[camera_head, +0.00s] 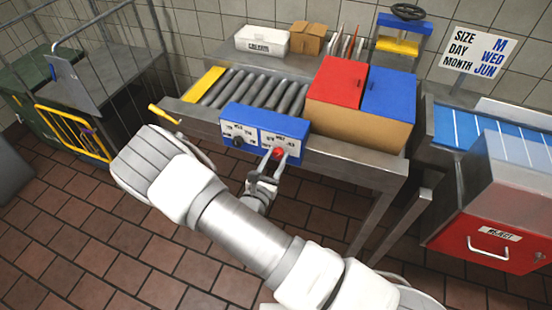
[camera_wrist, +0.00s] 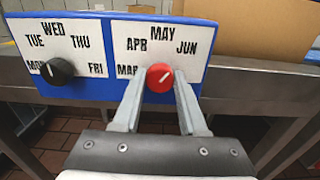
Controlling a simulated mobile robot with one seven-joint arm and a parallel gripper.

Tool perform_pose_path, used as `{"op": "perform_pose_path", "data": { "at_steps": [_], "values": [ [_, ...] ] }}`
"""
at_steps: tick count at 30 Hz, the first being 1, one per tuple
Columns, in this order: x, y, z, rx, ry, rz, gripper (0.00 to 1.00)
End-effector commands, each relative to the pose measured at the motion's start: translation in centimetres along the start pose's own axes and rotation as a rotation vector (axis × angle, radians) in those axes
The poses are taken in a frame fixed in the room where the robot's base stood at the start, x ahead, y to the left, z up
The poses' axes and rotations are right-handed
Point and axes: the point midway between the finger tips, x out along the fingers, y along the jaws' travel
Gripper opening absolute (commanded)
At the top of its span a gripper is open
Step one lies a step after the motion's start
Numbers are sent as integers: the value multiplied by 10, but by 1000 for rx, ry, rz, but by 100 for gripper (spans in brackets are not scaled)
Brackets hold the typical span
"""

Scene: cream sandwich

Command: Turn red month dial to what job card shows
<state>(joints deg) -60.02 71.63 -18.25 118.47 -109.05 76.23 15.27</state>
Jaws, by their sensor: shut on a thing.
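The red month dial (camera_wrist: 160,78) is on the right white panel of the blue box, among the labels MAR, APR, MAY and JUN. Its white mark slants up and right, roughly toward JUN. My gripper (camera_wrist: 160,83) has a finger on each side of the dial and is shut on it. The red dial also shows in the head view (camera_head: 278,153), partly covered by my fingers. The job card (camera_head: 478,55) stands at the upper right and reads SIZE M, DAY WED, MONTH JUN.
A black day dial (camera_wrist: 57,71) sits left of the red one. The blue box (camera_head: 252,115) is on the front edge of the roller conveyor table (camera_head: 340,155). A box with red and blue lids (camera_head: 360,110) stands close on the right.

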Motion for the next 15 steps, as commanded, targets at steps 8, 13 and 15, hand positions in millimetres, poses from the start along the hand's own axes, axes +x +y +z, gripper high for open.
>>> {"op": "perform_pose_path", "data": {
  "at_steps": [8, 13, 15],
  "values": [
    [0, 0, -1, 136, 2, 0, 0],
    [0, 0, -1, 174, 2, 0, 0],
    [0, 0, -1, 182, 2, 0, 0]
  ]
}}
